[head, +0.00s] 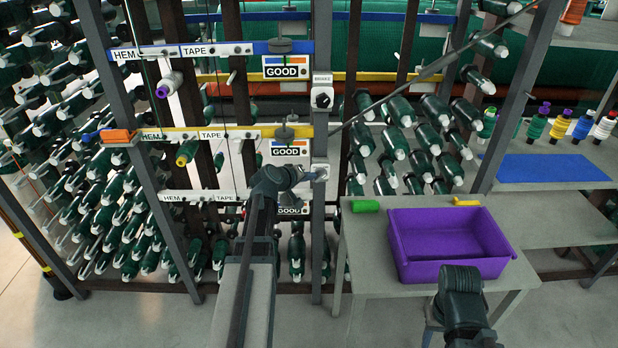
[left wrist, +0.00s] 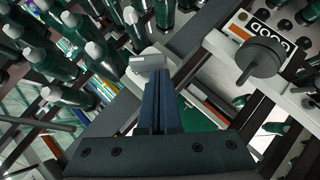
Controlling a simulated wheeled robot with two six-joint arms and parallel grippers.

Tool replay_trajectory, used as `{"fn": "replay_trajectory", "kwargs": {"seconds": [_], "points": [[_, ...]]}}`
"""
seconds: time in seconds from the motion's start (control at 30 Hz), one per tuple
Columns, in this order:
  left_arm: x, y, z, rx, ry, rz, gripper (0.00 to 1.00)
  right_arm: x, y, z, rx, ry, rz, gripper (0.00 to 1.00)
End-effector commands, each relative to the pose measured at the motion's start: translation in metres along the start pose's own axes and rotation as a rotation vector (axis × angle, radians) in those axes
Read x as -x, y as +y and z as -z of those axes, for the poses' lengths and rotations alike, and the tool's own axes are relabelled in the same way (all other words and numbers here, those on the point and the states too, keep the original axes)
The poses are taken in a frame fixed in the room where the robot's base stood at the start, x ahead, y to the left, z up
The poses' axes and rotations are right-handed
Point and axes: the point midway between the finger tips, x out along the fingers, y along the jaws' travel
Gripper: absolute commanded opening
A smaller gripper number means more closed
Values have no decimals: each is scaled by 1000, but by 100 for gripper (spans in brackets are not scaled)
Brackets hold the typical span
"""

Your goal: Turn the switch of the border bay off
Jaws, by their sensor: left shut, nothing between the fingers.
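A dark grey post carries a white box with a black rotary knob (head: 322,98) under a label that seems to read BRAKE. No label reading border bay is legible. My right gripper (head: 461,282) is low at the right, its fingers unclear.
Blue (head: 240,48), yellow (head: 228,133) and white (head: 198,196) rails carry HEM and TAPE labels, with GOOD signs (head: 289,151) beside the post. Green spools crowd both sides. A purple bin (head: 450,275) and a green roll (head: 365,206) are on the table (head: 372,240).

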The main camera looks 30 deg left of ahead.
Motion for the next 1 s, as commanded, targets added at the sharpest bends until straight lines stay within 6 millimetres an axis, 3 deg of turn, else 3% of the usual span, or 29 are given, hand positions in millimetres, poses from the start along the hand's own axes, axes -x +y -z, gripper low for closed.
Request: {"fn": "replay_trajectory", "kwargs": {"seconds": [0.77, 1.0], "points": [[-3, -8, -3, 110, 0, -108, 0, -27, -3, 2, 0, 0, 0, 50], [-6, -13, -6, 169, -1, -169, 0, -44, -4, 3, 0, 0, 0, 50]]}}
